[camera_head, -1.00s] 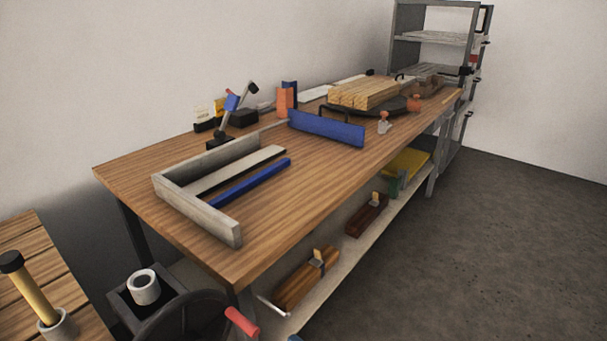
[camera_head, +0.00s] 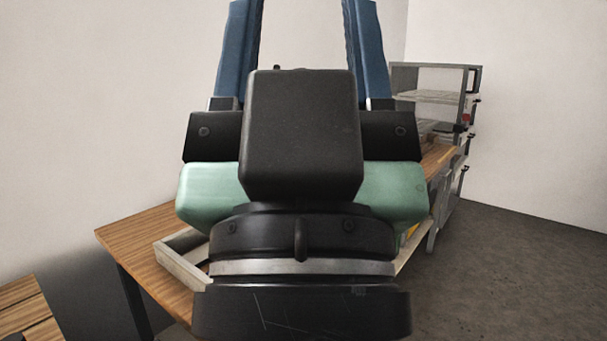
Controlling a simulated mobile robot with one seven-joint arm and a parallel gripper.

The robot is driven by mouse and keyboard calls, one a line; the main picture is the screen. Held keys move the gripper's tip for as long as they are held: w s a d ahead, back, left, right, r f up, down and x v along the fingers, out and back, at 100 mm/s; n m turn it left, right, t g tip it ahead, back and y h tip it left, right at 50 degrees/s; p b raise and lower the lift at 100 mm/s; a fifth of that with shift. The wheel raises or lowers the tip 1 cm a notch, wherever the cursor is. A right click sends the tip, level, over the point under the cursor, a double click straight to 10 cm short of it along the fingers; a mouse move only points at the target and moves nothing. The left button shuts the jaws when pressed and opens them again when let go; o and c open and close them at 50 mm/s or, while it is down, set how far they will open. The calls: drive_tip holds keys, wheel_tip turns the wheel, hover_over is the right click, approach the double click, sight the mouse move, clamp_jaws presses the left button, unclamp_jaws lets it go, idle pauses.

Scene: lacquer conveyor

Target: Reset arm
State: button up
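My gripper (camera_head: 305,50) fills the middle of the head view, seen from behind, close to the camera. Its two blue fingers point upward and stand wide apart. Only the pale wall shows between them, and no object is held in the visible part. The fingertips are cut off by the top edge of the picture. The gripper hides most of the wooden workbench (camera_head: 135,235) behind it, along with most of what lies on it.
A grey L-shaped frame (camera_head: 180,265) shows on the bench's near left part. A grey shelf unit (camera_head: 432,80) stands at the back right. A slatted wooden surface (camera_head: 28,305) is at the lower left. Bare dark floor (camera_head: 520,270) lies open on the right.

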wheel_tip(320, 180, up, 21)
drive_tip(key=p, duration=1.8)
drive_tip(key=shift+p, duration=0.3)
drive_tip(key=shift+w, duration=0.1)
